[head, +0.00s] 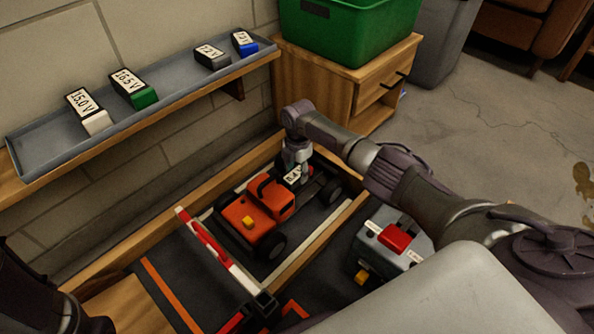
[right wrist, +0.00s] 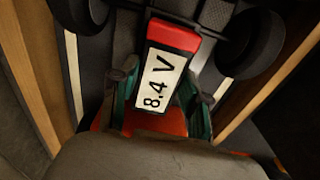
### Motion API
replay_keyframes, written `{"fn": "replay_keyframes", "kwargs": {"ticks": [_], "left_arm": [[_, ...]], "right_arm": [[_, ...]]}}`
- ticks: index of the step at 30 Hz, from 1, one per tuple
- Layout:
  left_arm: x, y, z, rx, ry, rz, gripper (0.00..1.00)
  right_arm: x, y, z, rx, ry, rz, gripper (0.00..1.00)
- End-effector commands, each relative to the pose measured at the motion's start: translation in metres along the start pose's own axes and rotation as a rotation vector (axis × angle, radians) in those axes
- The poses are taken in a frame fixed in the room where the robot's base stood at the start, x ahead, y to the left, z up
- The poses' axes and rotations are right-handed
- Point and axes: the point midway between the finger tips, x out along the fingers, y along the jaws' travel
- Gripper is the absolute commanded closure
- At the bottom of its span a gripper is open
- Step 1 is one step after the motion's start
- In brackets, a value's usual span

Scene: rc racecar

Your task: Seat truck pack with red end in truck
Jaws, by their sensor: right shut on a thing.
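The truck (head: 258,212) is orange with black wheels and stands in a wood-edged bay on the floor. My right gripper (head: 297,168) is over the truck's dark rear bed, pointing down. In the right wrist view the gripper (right wrist: 160,92) is shut on the truck pack (right wrist: 161,72), a dark block with a red end and a white "8.4 V" label. The red end points away from the orange cab, toward the rear wheels. The pack is at the bed; its underside is hidden, so I cannot tell whether it is seated. My left gripper is out of view.
A grey wall shelf (head: 187,92) holds several labelled packs with white, green, dark and blue ends. A red-and-white barrier (head: 217,248) lies in front of the truck. A grey box with a red top (head: 395,240) is right of the bay. A green bin stands on a wooden cabinet (head: 345,85) behind.

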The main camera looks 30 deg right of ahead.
Motion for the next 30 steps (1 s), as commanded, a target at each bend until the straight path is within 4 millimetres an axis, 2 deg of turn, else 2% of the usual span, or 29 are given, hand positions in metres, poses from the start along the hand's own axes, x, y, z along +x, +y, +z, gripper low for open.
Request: {"fn": "replay_keyframes", "kwargs": {"ticks": [30], "left_arm": [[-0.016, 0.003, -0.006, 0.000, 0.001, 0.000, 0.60]], "right_arm": [[0.021, 0.000, 0.000, 0.000, 0.000, 0.001, 1.00]]}}
